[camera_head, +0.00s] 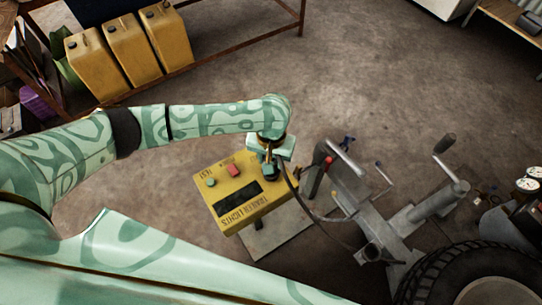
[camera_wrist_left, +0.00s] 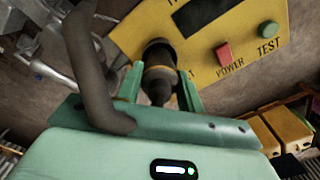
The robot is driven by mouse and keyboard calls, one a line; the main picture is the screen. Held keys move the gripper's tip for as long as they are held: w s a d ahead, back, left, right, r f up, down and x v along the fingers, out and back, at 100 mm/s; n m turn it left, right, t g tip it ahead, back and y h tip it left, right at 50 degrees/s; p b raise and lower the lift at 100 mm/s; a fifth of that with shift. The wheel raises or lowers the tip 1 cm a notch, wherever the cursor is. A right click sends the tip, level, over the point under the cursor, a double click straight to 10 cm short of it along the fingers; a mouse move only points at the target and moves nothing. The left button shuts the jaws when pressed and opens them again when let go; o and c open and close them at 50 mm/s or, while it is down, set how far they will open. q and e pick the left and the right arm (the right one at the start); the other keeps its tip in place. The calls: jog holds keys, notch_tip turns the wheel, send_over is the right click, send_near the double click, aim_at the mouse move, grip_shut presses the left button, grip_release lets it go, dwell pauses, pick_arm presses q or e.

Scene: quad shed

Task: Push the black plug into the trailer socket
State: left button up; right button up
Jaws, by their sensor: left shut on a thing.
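My left gripper (camera_head: 269,168) is at the upper right corner of the yellow trailer lights box (camera_head: 221,181). In the left wrist view its two green fingers (camera_wrist_left: 161,92) are shut on the black plug (camera_wrist_left: 159,88), one on each side. The plug's far end overlaps the yellow box (camera_wrist_left: 150,22) face, beside the lettering. The trailer socket cannot be made out; the plug and gripper cover that part of the box, so I cannot tell whether the plug is seated. A thick dark cable (camera_wrist_left: 88,70) runs on the left. My right gripper is out of view.
The box has a red power button (camera_head: 234,170), a green test button (camera_head: 211,182) and a dark screen (camera_head: 238,203). A grey metal hitch frame (camera_head: 350,185) and a tyre (camera_head: 440,265) stand right. Yellow cans (camera_head: 130,48) stand at back left. Open floor lies behind.

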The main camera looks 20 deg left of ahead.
pick_arm(q)
jog(key=shift+f, duration=1.25)
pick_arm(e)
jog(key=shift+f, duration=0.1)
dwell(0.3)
pick_arm(q)
jog(key=o, duration=1.6)
jog(key=shift+c, duration=0.2)
notch_tip(320, 180, up, 4)
jog(key=p, duration=0.4)
jog(key=shift+r, duration=0.2)
notch_tip(320, 180, up, 5)
jog(key=p, duration=0.5)
jog(key=shift+f+p, duration=0.15)
jog(key=shift+p, duration=0.25)
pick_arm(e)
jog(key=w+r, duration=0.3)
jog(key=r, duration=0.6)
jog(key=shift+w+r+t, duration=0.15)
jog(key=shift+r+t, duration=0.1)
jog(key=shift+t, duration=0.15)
